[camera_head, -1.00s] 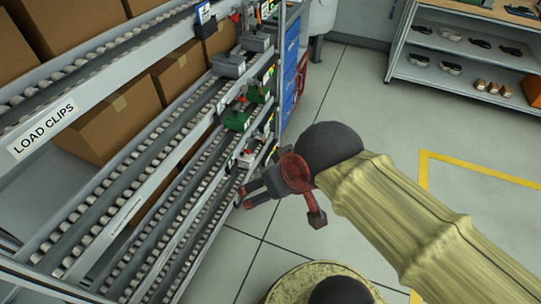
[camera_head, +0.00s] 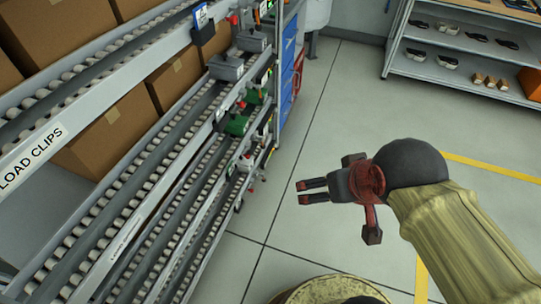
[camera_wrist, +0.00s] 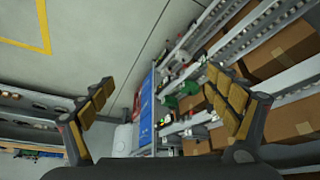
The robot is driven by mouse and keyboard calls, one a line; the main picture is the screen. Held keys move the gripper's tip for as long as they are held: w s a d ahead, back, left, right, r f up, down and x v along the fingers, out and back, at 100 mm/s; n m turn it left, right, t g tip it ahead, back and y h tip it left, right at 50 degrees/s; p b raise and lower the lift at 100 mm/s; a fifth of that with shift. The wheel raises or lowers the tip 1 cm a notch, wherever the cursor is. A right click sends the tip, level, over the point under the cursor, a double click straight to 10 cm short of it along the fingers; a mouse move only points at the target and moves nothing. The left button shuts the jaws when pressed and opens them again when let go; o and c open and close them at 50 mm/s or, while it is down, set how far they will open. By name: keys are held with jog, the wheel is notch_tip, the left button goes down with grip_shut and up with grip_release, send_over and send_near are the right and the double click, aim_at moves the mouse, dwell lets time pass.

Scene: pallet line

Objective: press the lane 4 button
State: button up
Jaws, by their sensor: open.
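My gripper (camera_head: 303,192) is open and empty. In the head view it is in free air to the right of the roller rack (camera_head: 130,215), apart from it, with its fingers pointing left. Small devices sit at the ends of the rack's lanes: a grey box (camera_head: 226,68), a green box (camera_head: 236,124) and red parts. I cannot tell which of them is the lane 4 button; no lane number is readable. In the wrist view both fingers (camera_wrist: 165,103) are spread, with the rack (camera_wrist: 285,88) behind the right finger.
Cardboard boxes (camera_head: 112,130) stand on the rack's lanes. A blue panel (camera_head: 289,72) is at the rack's far end. A shelf unit (camera_head: 460,60) with shoe-like items stands at the back right. The grey floor (camera_head: 330,110) between is clear.

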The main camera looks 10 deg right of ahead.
jog(key=c, duration=0.4)
